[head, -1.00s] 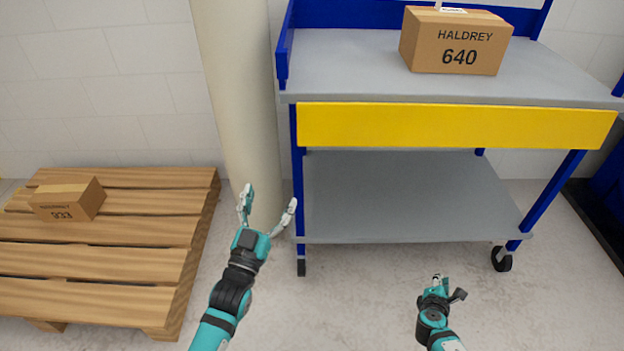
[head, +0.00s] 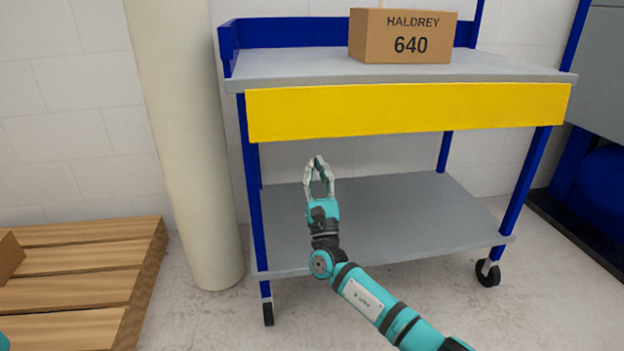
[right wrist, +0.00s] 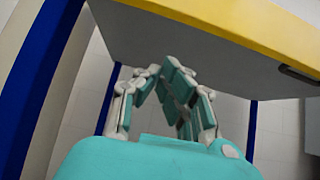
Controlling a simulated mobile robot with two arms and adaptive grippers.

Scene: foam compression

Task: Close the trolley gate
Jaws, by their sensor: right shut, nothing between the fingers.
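The trolley's yellow gate panel (head: 410,110) hangs down along the front edge of its grey top shelf (head: 290,66). In the right wrist view the yellow panel (right wrist: 240,25) crosses the top right. My right gripper (head: 318,165) is below the panel's lower edge, towards its left end, with its fingers pointing up. The fingers (right wrist: 160,75) are shut and hold nothing. I cannot tell how far in front of or under the panel they are. Only a teal bit of my left arm shows at the bottom left edge; its gripper is out of view.
A cardboard box marked HALDREY 640 (head: 403,38) stands on the top shelf. The trolley has a grey lower shelf (head: 400,215) and blue posts (head: 253,190). A cream column (head: 185,150) stands at its left, with a wooden pallet (head: 75,270) beyond. Blue equipment (head: 595,180) is at the right.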

